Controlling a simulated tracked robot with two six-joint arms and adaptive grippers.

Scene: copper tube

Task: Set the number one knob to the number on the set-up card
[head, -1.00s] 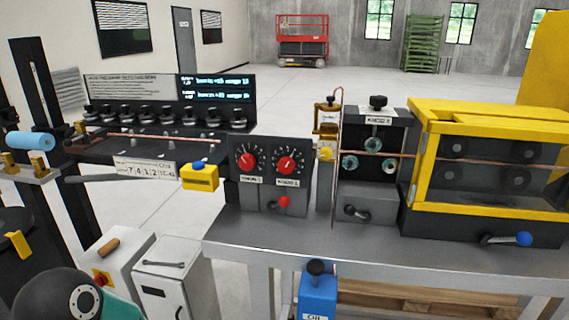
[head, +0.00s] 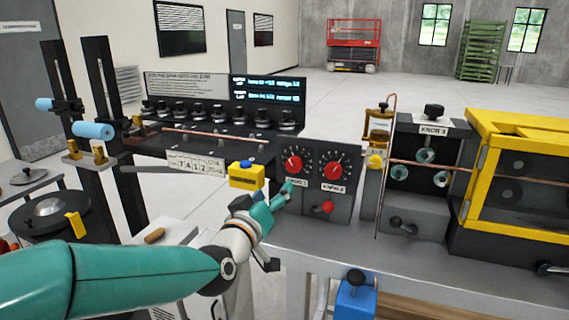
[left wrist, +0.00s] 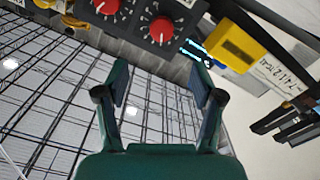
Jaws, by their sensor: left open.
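The number one knob (head: 293,165) is a red dial with a pale pointer on a dark panel. Its label shows below it; the exact setting is too small to read. It also appears in the left wrist view (left wrist: 160,30). A white card (head: 195,163) left of the panel bears digits that look like 7 4 1 2, with smaller print I cannot read. My left gripper (head: 285,192) is just below and in front of the knob, partly covering its label. In the left wrist view its fingers (left wrist: 161,80) are apart and empty, short of the knob. My right gripper is out of view.
A second red knob (head: 333,170) sits right beside the first, with a red-balled lever (head: 327,207) below. A yellow box (head: 246,176) with a blue button stands close left of the panel. A copper tube (head: 215,137) runs behind it. The bench top (head: 380,255) in front is clear.

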